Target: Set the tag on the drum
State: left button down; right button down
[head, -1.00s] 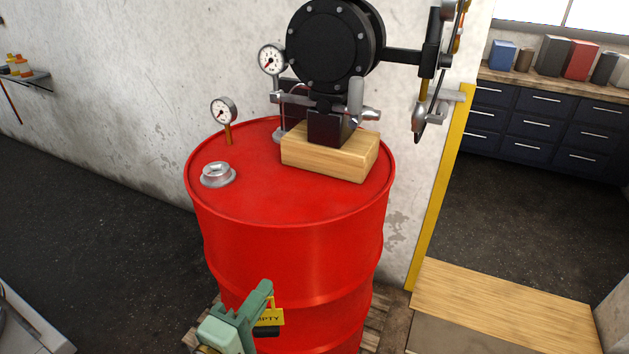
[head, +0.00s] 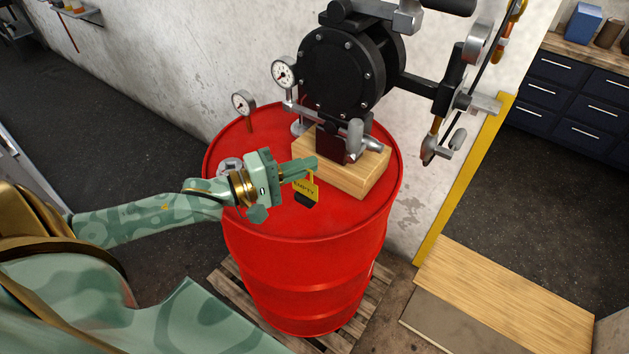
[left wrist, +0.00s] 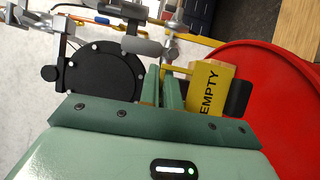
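The red drum (head: 310,265) stands upright on a wooden pallet and also shows in the left wrist view (left wrist: 275,75). My left gripper (head: 312,166) is over the drum's top, near the wooden block. It is shut on the yellow tag (head: 304,188), which reads EMPTY and hangs from the fingertips. In the left wrist view the tag (left wrist: 209,88) is beside the fingers, with a black piece behind it. I cannot tell whether the tag touches the lid. My right gripper is not in view.
A black pump (head: 345,75) stands on the wooden block (head: 345,175) on the drum, close beyond my left gripper. A gauge (head: 243,103) and a bung fitting (head: 230,167) stand on the lid's left part. The front of the lid is clear.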

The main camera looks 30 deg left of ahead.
pick_arm(q)
jog(key=w+a+f+b, duration=0.2)
jog(key=w+f, duration=0.4)
jog(key=f, duration=0.3)
jog(key=shift+w+f+b, duration=0.2)
jog(key=shift+f+b, duration=0.2)
jog(key=shift+f, duration=0.1)
jog(key=c, duration=1.6)
grip_release()
jog(key=v, duration=1.2)
jog(key=shift+p, duration=0.35)
